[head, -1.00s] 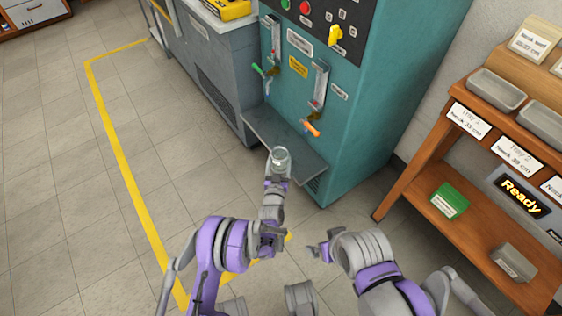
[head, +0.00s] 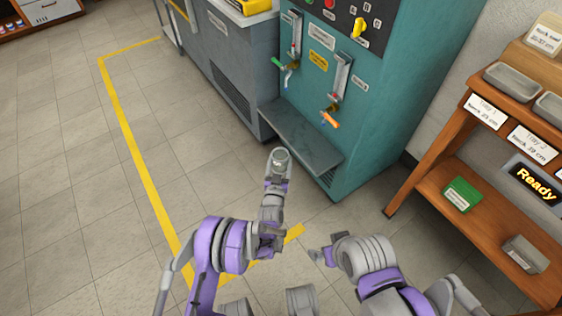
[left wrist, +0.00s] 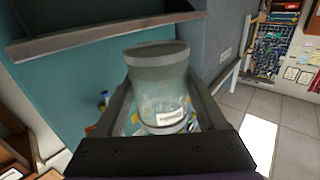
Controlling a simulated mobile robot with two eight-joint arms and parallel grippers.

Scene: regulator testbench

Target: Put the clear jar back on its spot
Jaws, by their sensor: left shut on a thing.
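The clear jar (head: 280,157) is held in my left gripper (head: 279,165), in front of the teal machine. In the left wrist view the jar (left wrist: 160,85) stands between the two fingers of my left gripper (left wrist: 160,110), which are shut on it. It has a pale label low on its side. A grey shelf (head: 300,137) juts from the front of the teal machine (head: 365,110), just beyond the jar; the jar is apart from it. My right gripper (head: 322,256) is low in the middle of the head view, away from the jar; its fingers are too small to judge.
A wooden rack (head: 430,180) on the right carries grey trays, labelled cards, a green box (head: 461,194) and a "Ready" sign (head: 533,184). Yellow tape (head: 140,165) marks the floor. A grey cabinet (head: 225,70) adjoins the machine. The floor at left is clear.

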